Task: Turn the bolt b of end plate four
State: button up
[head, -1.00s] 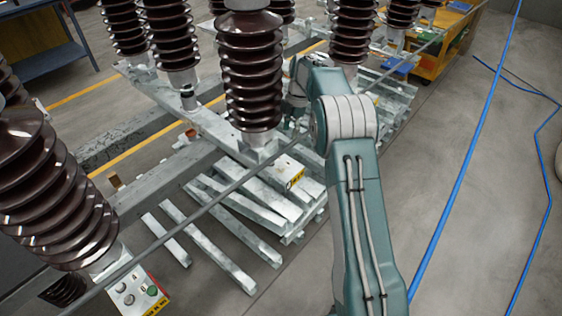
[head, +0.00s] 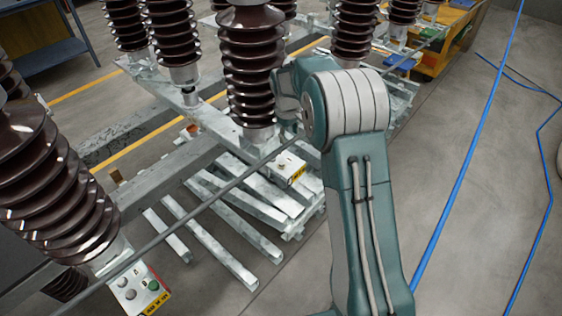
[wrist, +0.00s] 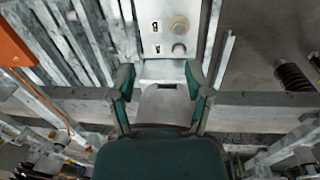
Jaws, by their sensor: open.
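In the wrist view a pale end plate (wrist: 147,10) is ahead of my gripper (wrist: 160,80), at the top centre. It carries two round bolt heads: an upper one with a beige ring (wrist: 179,25) and a lower grey one (wrist: 178,49). The fingers are open and empty, apart from both bolt heads, which lie beyond the fingertips. In the head view an end plate with a yellow label (head: 288,170) sits at the foot of the central insulator. My gripper is hidden there behind my arm.
A nearer end plate (head: 135,288) with several round heads, one green, is at lower left. Brown ribbed insulators (head: 250,70) stand close to my arm. A long grey rod (head: 215,198) crosses the frame. Metal bars (head: 220,240) lie below. Blue hose (head: 465,150) runs over clear floor at right.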

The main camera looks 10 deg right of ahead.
aim_at(281, 163)
jog(key=s+a+f+m+t, duration=0.2)
jog(key=s+a+m+t, duration=0.15)
jog(key=m, duration=0.75)
jog(key=shift+m+h, duration=0.3)
jog(key=shift+h, duration=0.1)
jog(key=x, duration=1)
jog(key=shift+a+f, duration=0.2)
jog(key=shift+f, duration=0.1)
grip_shut()
